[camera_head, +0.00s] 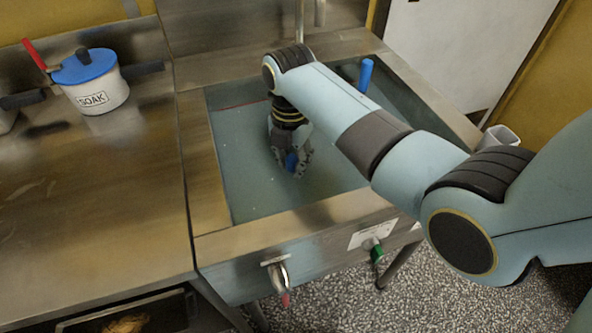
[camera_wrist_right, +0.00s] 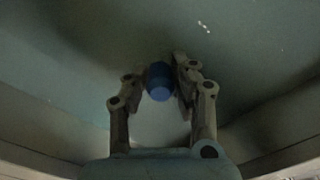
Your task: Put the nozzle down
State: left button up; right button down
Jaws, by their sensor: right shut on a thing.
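The nozzle is a small blue piece (camera_head: 291,161) held between the fingers of my right gripper (camera_head: 292,168), low inside the sink basin in the head view. In the right wrist view the blue nozzle (camera_wrist_right: 160,82) shows as a rounded end between the fingertips of my right gripper (camera_wrist_right: 160,85). The gripper is shut on it. I cannot tell whether the nozzle touches the basin floor. The sink basin (camera_head: 250,195) has a blue-grey inside and a steel rim. My left gripper is not in view.
A white pot labelled SOAK (camera_head: 98,97) with a blue lid stands on the steel counter (camera_head: 90,190) at left. A blue upright piece (camera_head: 366,75) rises at the basin's back right. A tap handle (camera_head: 278,270) and a green-handled valve (camera_head: 376,250) are on the sink front.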

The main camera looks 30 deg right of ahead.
aim_at(291, 177)
notch_tip(291, 177, down, 4)
jog(key=shift+f+b, duration=0.15)
jog(key=shift+b, duration=0.25)
jog(key=shift+f, duration=0.15)
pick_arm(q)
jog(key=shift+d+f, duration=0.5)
pick_arm(e)
jog(key=shift+f, duration=0.15)
jog(key=c, duration=1.1)
grip_release()
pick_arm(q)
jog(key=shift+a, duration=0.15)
